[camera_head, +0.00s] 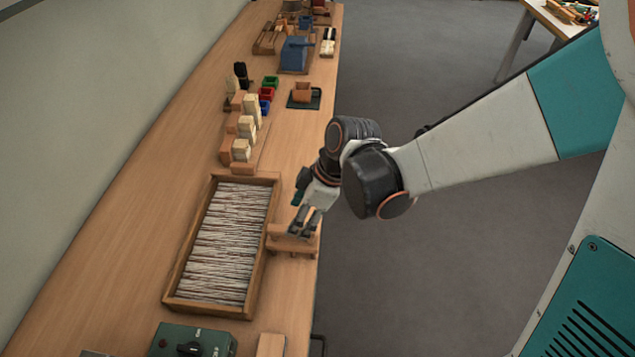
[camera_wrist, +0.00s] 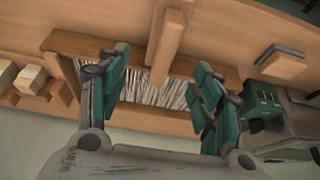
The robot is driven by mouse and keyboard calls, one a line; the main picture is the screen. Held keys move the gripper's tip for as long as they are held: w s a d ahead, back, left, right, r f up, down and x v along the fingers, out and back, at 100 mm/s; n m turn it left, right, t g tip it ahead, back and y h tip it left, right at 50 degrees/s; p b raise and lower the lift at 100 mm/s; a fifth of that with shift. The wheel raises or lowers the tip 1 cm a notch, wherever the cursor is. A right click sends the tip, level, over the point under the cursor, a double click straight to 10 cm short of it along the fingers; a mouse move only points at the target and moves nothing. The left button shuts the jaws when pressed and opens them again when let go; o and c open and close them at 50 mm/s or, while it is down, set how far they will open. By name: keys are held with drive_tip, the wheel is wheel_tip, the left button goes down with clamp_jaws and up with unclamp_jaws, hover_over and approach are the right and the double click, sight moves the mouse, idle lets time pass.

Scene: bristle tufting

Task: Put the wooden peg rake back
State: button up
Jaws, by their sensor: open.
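The wooden peg rake appears to be the light wooden piece (camera_head: 287,242) at the right edge of the bench, beside the bristle tray (camera_head: 175,290). In the wrist view, a wooden bar (camera_wrist: 170,40), likely part of the rake, stands between my fingers, apart from both. My gripper (camera_head: 304,222) is just over the wooden piece, fingers spread. The wrist view shows the open gripper (camera_wrist: 158,80) with the tray and its pale bristles behind. My gripper hides part of the wooden piece, and I cannot tell the rake clearly from any rest under it.
Stepped wooden blocks (camera_head: 243,135) stand beyond the tray. Small coloured bins (camera_head: 266,95) and a blue device (camera_head: 296,54) are farther back. A green box with a knob (camera_head: 190,341) and a small wooden block (camera_head: 270,345) are at the near end. Bench surface left of the tray is clear.

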drive_tip(key=shift+s+d+r, duration=0.2)
drive_tip(key=shift+r, duration=0.4)
drive_tip(key=shift+s+d+r, duration=0.15)
drive_tip(key=shift+d+r, duration=0.05)
drive_tip(key=shift+r, duration=0.35)
